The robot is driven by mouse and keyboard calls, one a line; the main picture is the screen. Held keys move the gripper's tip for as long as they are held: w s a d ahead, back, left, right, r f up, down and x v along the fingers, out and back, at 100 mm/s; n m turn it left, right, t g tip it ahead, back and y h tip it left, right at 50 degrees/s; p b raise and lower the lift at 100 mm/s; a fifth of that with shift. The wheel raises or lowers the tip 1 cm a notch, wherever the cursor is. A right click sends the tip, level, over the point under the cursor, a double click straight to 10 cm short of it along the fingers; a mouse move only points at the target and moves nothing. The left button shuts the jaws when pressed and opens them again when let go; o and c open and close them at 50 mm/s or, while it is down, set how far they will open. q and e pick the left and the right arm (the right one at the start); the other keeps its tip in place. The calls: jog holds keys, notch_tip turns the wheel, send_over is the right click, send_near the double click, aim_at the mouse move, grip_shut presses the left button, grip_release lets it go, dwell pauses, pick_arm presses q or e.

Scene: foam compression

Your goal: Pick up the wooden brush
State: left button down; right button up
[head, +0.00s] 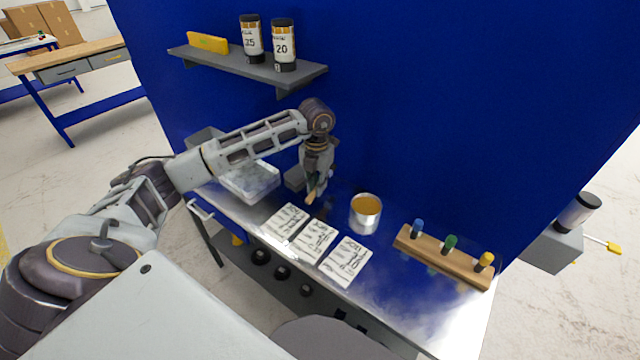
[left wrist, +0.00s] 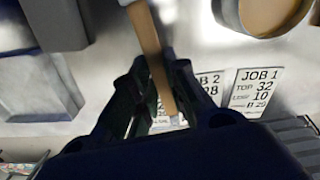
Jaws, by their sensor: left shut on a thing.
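The wooden brush shows as a tan stick (left wrist: 150,45) in the left wrist view, running from the top edge down between my fingers. In the head view a small tan piece of the brush (head: 311,196) sticks out below my left gripper (head: 316,180). My left gripper, also in the left wrist view (left wrist: 158,88), is shut on the brush, above the metal bench to the left of the round can. The brush's bristle end cannot be made out. My right gripper is not in view.
A can with an amber top (head: 364,215) stands right of my gripper. Several printed job cards (head: 316,241) lie in front. A clear tray (head: 250,181) is to the left. A wooden rack (head: 440,258) with coloured pieces is at the right. A blue panel (head: 420,100) rises behind.

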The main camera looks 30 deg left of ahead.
pick_arm(q)
jog(key=s, duration=0.5)
jog(key=shift+a+f+b, duration=0.1)
jog(key=shift+a+b, duration=0.15)
jog(key=shift+b, duration=0.1)
jog(key=s, duration=0.4)
jog(key=shift+s+a+b, duration=0.2)
jog(key=shift+s+b, duration=0.15)
jog(key=shift+s+a+b, duration=0.2)
jog(key=shift+s+b, duration=0.25)
jog(key=shift+s, duration=2.15)
jog(key=shift+s+a, duration=0.1)
jog(key=shift+s, duration=1.25)
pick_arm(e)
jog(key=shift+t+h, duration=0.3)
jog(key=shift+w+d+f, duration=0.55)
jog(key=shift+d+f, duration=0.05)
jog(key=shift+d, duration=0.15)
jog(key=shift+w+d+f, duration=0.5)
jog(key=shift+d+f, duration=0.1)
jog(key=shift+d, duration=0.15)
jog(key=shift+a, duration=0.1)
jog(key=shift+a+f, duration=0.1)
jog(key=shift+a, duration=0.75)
